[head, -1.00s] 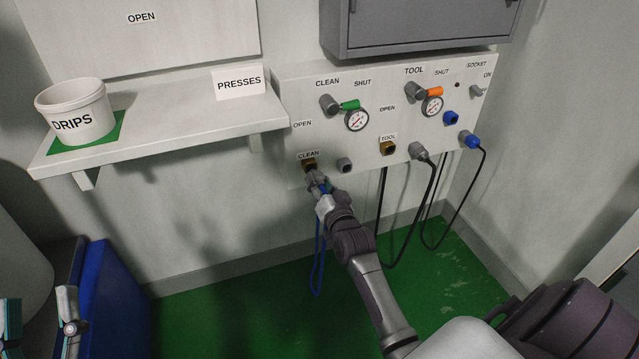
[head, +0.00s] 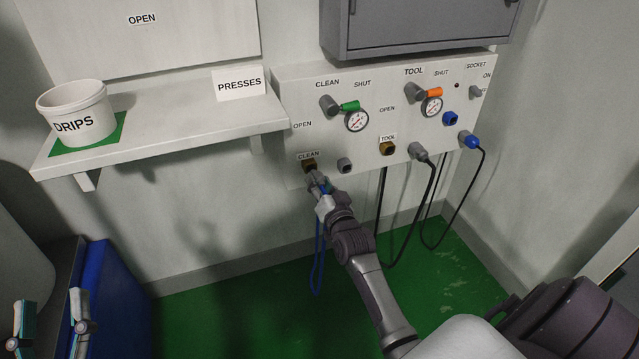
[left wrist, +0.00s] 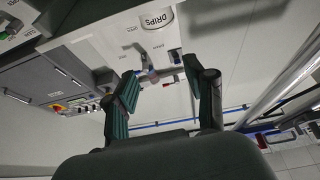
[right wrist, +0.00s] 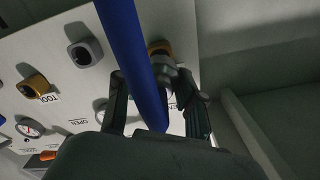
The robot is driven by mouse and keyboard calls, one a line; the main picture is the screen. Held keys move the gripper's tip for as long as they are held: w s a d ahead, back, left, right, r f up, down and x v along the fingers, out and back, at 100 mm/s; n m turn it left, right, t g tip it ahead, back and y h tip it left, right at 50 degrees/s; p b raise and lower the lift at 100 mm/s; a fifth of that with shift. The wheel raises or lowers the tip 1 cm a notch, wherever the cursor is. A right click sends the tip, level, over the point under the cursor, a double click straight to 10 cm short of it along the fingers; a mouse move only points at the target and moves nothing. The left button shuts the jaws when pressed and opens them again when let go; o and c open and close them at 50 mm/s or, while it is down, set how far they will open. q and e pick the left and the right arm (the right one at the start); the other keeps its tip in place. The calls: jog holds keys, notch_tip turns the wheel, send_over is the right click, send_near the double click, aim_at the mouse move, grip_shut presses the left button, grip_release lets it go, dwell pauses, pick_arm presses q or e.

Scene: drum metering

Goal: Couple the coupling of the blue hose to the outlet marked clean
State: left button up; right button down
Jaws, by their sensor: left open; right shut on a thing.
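The clean outlet (head: 309,166) is a brass fitting under the CLEAN label on the white panel; it also shows in the right wrist view (right wrist: 158,47). My right gripper (head: 319,184) is shut on the grey coupling of the blue hose just below and in front of that outlet. In the right wrist view the coupling (right wrist: 166,68) lies close to the brass; I cannot tell whether they are joined. The blue hose (head: 317,262) hangs down in a loop beneath the gripper. My left gripper (head: 50,318) is open and empty at the lower left.
A grey capped fitting (head: 344,165) sits right of the clean outlet, then the brass tool outlet (head: 387,148). Black cables (head: 432,195) hang at the right. A white shelf (head: 190,130) with the DRIPS tub (head: 78,113) is at left. A blue drum or box (head: 115,300) stands below.

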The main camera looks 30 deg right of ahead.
aim_at(315, 176)
pick_arm(q)
jog(key=shift+s+r+t, duration=0.25)
jog(key=shift+r+t, duration=0.05)
jog(key=shift+r, duration=0.05)
pick_arm(e)
jog(key=shift+w+d, duration=0.2)
jog(key=shift+w, duration=0.5)
pick_arm(q)
jog(key=shift+r, duration=0.2)
pick_arm(e)
jog(key=shift+w, duration=0.3)
pick_arm(q)
jog(key=shift+s+r+t+b, duration=0.3)
jog(key=shift+s+r+t, duration=0.05)
jog(key=shift+r+t, duration=0.15)
pick_arm(e)
jog(key=shift+w+d, duration=0.2)
jog(key=shift+w, duration=0.4)
jog(key=c, duration=0.6)
grip_release()
pick_arm(q)
jog(key=shift+h, duration=0.3)
pick_arm(e)
jog(key=shift+s+a+f, duration=0.1)
jog(key=shift+s, duration=0.2)
jog(key=v, duration=1.1)
jog(key=shift+s, duration=0.2)
